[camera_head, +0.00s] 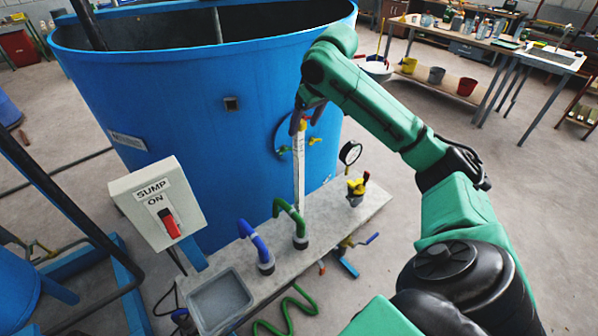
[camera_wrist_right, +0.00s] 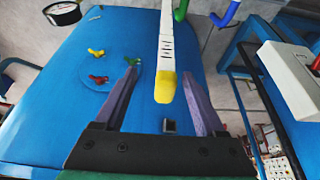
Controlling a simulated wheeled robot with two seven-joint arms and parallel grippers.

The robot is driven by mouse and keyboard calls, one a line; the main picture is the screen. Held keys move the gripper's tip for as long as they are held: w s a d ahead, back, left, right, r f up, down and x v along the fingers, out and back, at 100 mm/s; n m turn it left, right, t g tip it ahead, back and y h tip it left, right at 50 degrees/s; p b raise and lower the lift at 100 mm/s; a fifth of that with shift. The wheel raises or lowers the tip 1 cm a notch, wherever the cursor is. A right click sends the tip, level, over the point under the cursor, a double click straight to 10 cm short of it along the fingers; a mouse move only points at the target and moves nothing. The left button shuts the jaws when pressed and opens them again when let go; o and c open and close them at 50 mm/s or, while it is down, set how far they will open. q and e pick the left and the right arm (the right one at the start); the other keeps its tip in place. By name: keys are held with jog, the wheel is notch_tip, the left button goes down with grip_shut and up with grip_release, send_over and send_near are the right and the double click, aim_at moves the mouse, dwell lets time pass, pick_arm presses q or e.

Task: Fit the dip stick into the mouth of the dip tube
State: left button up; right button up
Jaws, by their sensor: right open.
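The dip stick (camera_head: 299,165), a pale marked strip with a yellow end, stands upright in front of the blue tank. Its lower end reaches the bench top near the green pipe; the dip tube's mouth cannot be made out there. My right gripper (camera_head: 306,118) is at the stick's upper end. In the right wrist view the open fingers (camera_wrist_right: 160,72) stand either side of the stick's yellow end (camera_wrist_right: 166,88), with a gap on both sides. My left gripper is out of view.
The blue tank (camera_head: 180,100) stands behind. The bench (camera_head: 345,212) carries a blue pipe (camera_head: 256,243), a green pipe (camera_head: 290,215), a gauge (camera_head: 350,153) and a yellow-black fitting (camera_head: 356,187). A sump switch box (camera_head: 158,200) is at left.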

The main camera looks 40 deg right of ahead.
aim_at(295, 139)
jog(key=shift+p+x, duration=0.4)
jog(key=shift+x, duration=0.55)
jog(key=f, duration=0.1)
jog(key=w+a+f+p, duration=0.1)
jog(key=f, duration=0.1)
jog(key=w+f+p, duration=0.1)
jog(key=shift+w+a+f, duration=0.15)
jog(key=shift+w+f, duration=0.1)
jog(key=shift+f, duration=0.05)
jog(key=shift+s, duration=0.1)
jog(key=shift+d, duration=0.3)
jog(key=shift+c, duration=0.7)
jog(key=shift+s+a, duration=0.1)
jog(key=shift+a, duration=0.05)
grip_shut()
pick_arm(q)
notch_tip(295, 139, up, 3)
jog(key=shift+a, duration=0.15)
pick_arm(e)
jog(key=shift+a, duration=0.1)
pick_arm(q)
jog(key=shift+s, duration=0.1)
